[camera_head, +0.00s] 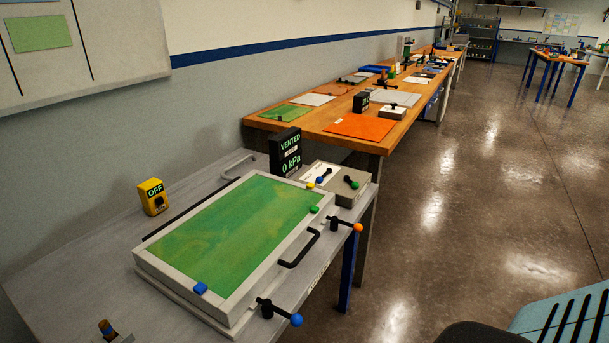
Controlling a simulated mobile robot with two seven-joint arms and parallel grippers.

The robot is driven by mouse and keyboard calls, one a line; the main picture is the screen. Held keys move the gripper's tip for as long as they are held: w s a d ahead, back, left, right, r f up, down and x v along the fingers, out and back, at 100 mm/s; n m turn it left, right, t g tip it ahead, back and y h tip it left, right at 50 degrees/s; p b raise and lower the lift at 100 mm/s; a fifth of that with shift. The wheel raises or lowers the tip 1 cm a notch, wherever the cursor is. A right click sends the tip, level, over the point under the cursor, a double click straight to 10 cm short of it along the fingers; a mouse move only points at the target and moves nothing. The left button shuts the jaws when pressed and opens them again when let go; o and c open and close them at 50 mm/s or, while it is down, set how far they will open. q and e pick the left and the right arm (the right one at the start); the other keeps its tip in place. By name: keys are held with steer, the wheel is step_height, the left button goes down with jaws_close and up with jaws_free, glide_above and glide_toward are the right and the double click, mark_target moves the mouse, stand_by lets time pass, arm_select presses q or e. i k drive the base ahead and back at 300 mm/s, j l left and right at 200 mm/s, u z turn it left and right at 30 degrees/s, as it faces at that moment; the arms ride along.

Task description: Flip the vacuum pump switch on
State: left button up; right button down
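The yellow switch box (153,196) stands at the back left of the grey bench, near the wall. It has a dark label reading OFF and a small black switch on its front. A black display (285,152) behind the bath reads VENTED and 0 kPa. The resin bath (232,243) is a pale frame with a green panel, a black handle on its right side and levers with blue and orange knobs.
A grey box (350,196) with blue and green levers sits behind the bath on the right. A wooden bench (310,123) stands beyond.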

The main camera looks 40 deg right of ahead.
mark_target(355, 185)
steer(key=z, duration=1.5)
